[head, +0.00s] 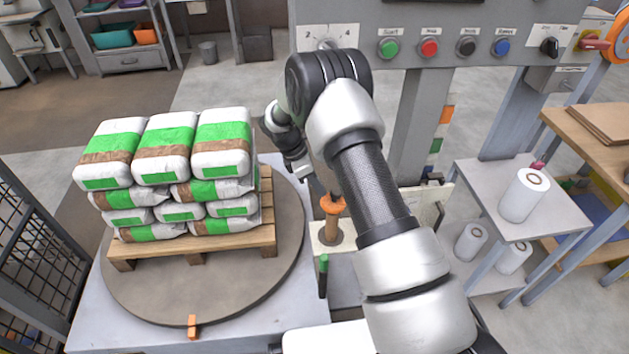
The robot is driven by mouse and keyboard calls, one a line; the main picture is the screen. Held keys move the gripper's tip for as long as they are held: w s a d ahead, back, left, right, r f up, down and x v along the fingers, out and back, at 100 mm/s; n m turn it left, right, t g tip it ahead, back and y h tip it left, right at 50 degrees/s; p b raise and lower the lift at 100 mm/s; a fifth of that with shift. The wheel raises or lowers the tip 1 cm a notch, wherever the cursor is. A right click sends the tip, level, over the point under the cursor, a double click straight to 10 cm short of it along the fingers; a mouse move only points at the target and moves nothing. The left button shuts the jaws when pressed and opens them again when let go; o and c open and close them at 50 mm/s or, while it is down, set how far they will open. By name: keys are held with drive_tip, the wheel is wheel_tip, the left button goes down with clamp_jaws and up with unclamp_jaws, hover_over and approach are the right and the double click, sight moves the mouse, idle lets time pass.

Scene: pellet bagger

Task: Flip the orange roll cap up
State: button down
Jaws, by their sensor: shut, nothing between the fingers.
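The orange roll cap (333,205) sits around an upright brown post or core (331,231), in the middle of the head view. Part of the cap is hidden behind my forearm. My gripper (317,188) reaches down from the upper left of the cap, with its tips close to the cap's upper edge. The gripper is shut with nothing between its fingers. Whether the tips touch the cap cannot be told from this view.
A pallet (190,246) of white, green and brown bags stands on a round turntable (210,300) to the left. A control panel (440,40) with buttons is above. White rolls (524,195) stand on and under a side table (552,222) at right. A green-topped lever (323,275) is in front.

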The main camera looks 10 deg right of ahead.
sight(329, 202)
drive_tip(key=shift+x, duration=1.6)
drive_tip(key=shift+r, duration=0.1)
